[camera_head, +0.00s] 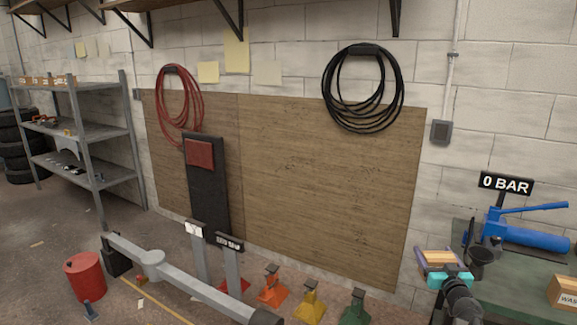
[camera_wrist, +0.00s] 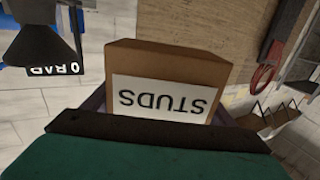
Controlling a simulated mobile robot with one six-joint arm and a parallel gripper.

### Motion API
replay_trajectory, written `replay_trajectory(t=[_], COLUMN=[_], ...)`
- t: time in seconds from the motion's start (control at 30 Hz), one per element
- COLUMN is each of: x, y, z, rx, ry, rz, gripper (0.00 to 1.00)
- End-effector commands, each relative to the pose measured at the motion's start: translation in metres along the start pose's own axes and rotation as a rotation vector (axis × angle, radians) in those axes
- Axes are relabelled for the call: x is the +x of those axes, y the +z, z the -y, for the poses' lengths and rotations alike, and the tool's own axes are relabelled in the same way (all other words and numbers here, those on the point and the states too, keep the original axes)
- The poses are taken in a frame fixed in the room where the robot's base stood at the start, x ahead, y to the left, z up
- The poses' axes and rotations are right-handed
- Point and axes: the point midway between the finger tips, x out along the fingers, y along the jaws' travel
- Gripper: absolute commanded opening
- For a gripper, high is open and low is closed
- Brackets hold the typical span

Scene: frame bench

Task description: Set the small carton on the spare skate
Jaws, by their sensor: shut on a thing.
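My gripper (camera_head: 441,266) is at the lower right of the head view, in front of the green bench. It is shut on a small brown carton (camera_head: 438,256), with a purple finger on each side. In the wrist view the carton (camera_wrist: 170,65) fills the middle. Its white label reads STUDS upside down. The carton is held in the air and no support shows under it. I cannot pick out the spare skate for certain in either view.
A green bench (camera_head: 508,296) at right carries a blue pump (camera_head: 525,235) and a carton marked WAS (camera_head: 563,291). Orange (camera_head: 271,290), yellow (camera_head: 309,301) and green stands (camera_head: 355,308) are on the floor. A grey beam (camera_head: 195,283) lies left. A shelf (camera_head: 90,130) stands far left.

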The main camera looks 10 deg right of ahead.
Motion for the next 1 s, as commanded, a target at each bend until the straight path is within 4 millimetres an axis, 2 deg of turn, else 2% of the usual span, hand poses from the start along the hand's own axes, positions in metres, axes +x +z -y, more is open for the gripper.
replay_trajectory(t=[0.03, 0.3, 0.57, 0.77, 1.0], x=[0.002, 0.006, -0.005, -0.026, -0.068], y=[0.0, 0.009, 0.016, 0.021, 0.024], z=[0.02, 0.115, 0.205, 0.272, 0.343], rx=[0.002, 0.002, 0.002, 0.003, 0.002], ry=[-0.037, -0.223, -0.42, -0.585, -0.807], rz=[-0.002, -0.001, -0.002, -0.001, -0.002], gripper=[0.3, 0.3, 0.3, 0.3, 0.3])
